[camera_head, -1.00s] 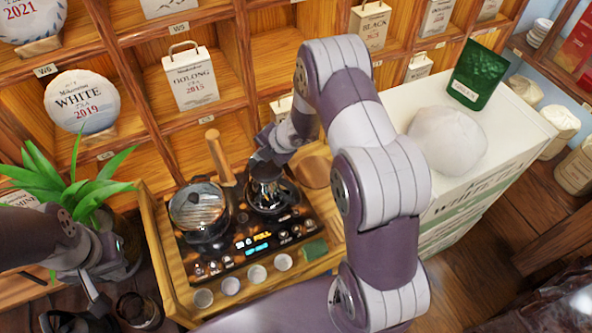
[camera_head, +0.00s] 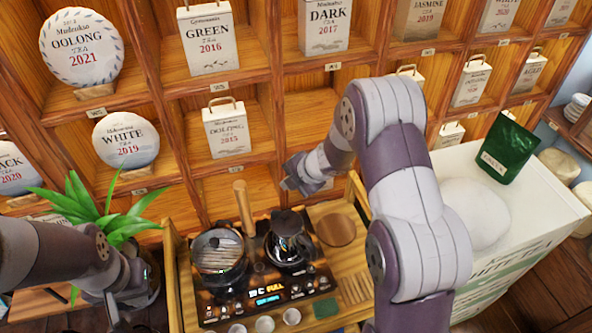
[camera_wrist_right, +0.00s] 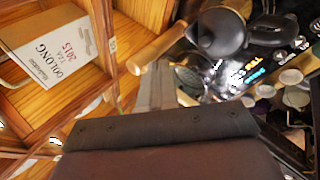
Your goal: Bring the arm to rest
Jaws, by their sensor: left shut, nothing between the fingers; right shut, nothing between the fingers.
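My right arm (camera_head: 415,200) reaches in from the lower right and bends over the tea station. Its gripper (camera_head: 290,183) is shut and empty, in the air near the shelf front, above and behind the dark kettle (camera_head: 289,240). In the right wrist view the shut fingers (camera_wrist_right: 153,90) point toward the shelf and the wooden handle (camera_wrist_right: 155,50). My left arm (camera_head: 60,250) comes in from the left. Its gripper (camera_head: 115,312) is at the lower left beside the tea station, shut and empty, and partly dark.
The wooden tea tray (camera_head: 182,290) carries a glass pot (camera_head: 219,255), a lit control panel (camera_head: 270,292) and several small cups (camera_head: 264,325). A plant (camera_head: 85,205) stands at left. A white counter (camera_head: 530,215) holds a green pouch (camera_head: 508,147). Tea shelves (camera_head: 300,68) rise behind.

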